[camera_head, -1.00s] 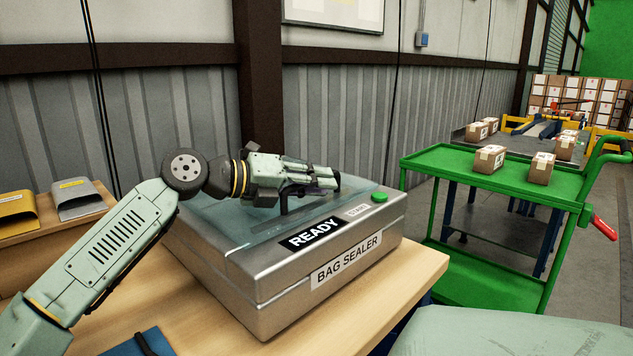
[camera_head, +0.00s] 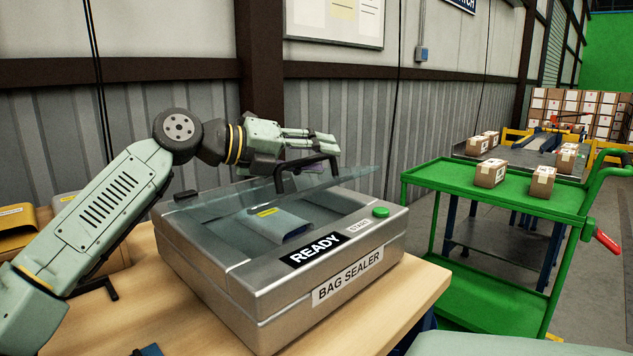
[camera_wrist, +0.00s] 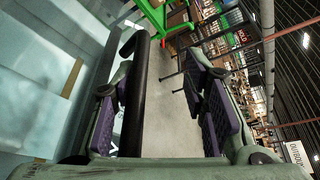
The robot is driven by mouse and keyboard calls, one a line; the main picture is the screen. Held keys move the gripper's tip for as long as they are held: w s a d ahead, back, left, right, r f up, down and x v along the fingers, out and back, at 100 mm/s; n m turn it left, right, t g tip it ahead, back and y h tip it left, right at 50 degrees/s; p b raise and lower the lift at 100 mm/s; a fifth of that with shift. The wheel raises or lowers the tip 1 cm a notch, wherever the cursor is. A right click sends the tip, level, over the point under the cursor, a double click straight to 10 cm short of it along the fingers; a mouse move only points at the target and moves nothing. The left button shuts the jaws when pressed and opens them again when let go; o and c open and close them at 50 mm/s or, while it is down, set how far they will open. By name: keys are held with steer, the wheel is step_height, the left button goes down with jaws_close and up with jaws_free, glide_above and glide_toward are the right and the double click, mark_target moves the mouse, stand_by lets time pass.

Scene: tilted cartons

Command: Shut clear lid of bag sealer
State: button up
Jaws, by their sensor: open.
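The bag sealer (camera_head: 350,278) is a silver box on the wooden table, marked READY and BAG SEALER. Its clear lid (camera_head: 345,182) is tilted up, partly open, with a black handle (camera_head: 306,170) at its raised edge. A grey-blue bag with a yellow label (camera_head: 270,222) lies inside. My gripper (camera_head: 325,143) is open at the handle, above the lid. In the wrist view, the handle's black bar (camera_wrist: 137,90) runs between my spread fingers (camera_wrist: 160,115), nearer the left one. The lid's glass (camera_wrist: 45,90) fills the left side there.
A green button (camera_head: 381,212) sits on the sealer's front right corner. A green cart (camera_head: 430,176) with small cartons stands to the right, apart from the table. Yellow and grey packs (camera_head: 15,228) lie at the left. The corrugated wall is behind.

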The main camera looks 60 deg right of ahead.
steer(key=shift+s+r, duration=0.2)
steer(key=shift+r, duration=0.35)
steer(key=shift+s+r, duration=0.2)
steer(key=shift+r, duration=0.35)
steer(key=shift+w+f, duration=0.1)
steer(key=shift+w, duration=0.05)
steer(key=shift+w+f+p+v, duration=0.15)
steer(key=shift+p+v, duration=0.3)
steer(key=shift+v, duration=1)
steer(key=shift+w+f+p+v, duration=0.15)
steer(key=shift+p+v, duration=0.25)
steer(key=shift+v, duration=1.1)
steer(key=shift+w+a+p, duration=0.75)
steer(key=shift+w+p, duration=0.05)
steer(key=shift+w, duration=0.25)
steer(key=shift+s+y, duration=0.1)
steer(key=shift+y, duration=0.2)
steer(key=shift+r+g+p, duration=0.1)
steer(key=shift+g+p, duration=0.2)
steer(key=v, duration=0.5)
steer(key=shift+s+a+f, duration=0.15)
steer(key=shift+a+f, duration=0.05)
steer(key=shift+f, duration=0.2)
steer(key=shift+d, duration=0.15)
